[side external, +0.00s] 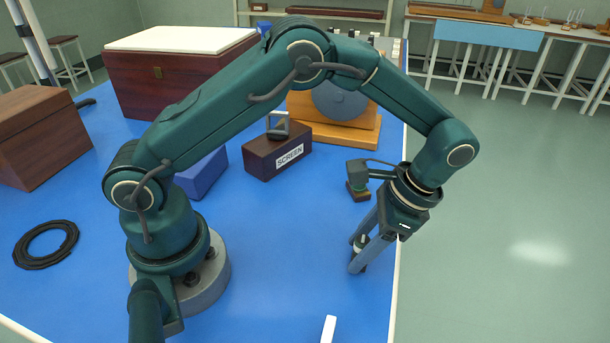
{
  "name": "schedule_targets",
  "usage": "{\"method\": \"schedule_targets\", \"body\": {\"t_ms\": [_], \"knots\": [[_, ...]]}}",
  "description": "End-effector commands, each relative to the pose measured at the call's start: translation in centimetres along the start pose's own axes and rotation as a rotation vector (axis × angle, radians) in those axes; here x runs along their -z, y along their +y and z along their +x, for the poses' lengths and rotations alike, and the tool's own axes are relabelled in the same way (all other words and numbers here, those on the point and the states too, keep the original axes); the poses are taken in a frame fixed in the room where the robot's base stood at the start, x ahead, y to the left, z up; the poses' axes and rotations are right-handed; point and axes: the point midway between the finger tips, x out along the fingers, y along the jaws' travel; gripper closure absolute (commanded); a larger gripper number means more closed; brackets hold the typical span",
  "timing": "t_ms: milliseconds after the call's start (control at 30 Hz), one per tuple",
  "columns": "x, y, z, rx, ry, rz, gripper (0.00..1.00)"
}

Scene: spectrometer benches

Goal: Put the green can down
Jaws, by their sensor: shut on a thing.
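My gripper (358,266) points down over the right edge part of the blue bench top, in the side external view. Its two grey fingers are shut on a small dark thing with a pale band (360,243), which I take to be the green can. The fingers hide most of it, and its green does not show clearly. The fingertips are low, close to the blue surface. I cannot tell whether the held thing touches it.
A brown block marked SCREEN (278,152) stands behind, near a wooden stand (355,133) with a grey disc. A white piece (328,329) lies in front. The blue bench's right edge (400,270) is close.

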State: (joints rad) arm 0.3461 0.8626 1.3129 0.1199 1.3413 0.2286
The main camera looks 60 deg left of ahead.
Motion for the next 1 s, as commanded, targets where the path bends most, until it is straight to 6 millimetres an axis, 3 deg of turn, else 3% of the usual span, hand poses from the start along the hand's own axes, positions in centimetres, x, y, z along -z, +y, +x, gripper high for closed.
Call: {"method": "schedule_targets", "body": {"t_ms": [167,200,267,667,1000], "knots": [[0.1,0.0,0.2,0.000,-0.001,0.000,1.00],[0.1,0.0,0.3,0.000,-0.001,0.000,0.41],[0.1,0.0,0.3,0.000,-0.001,0.000,0.19],[0.0,0.0,-0.2,0.001,0.002,0.000,0.18],[0.1,-0.1,-4.5,0.002,0.005,-0.001,0.18]]}}
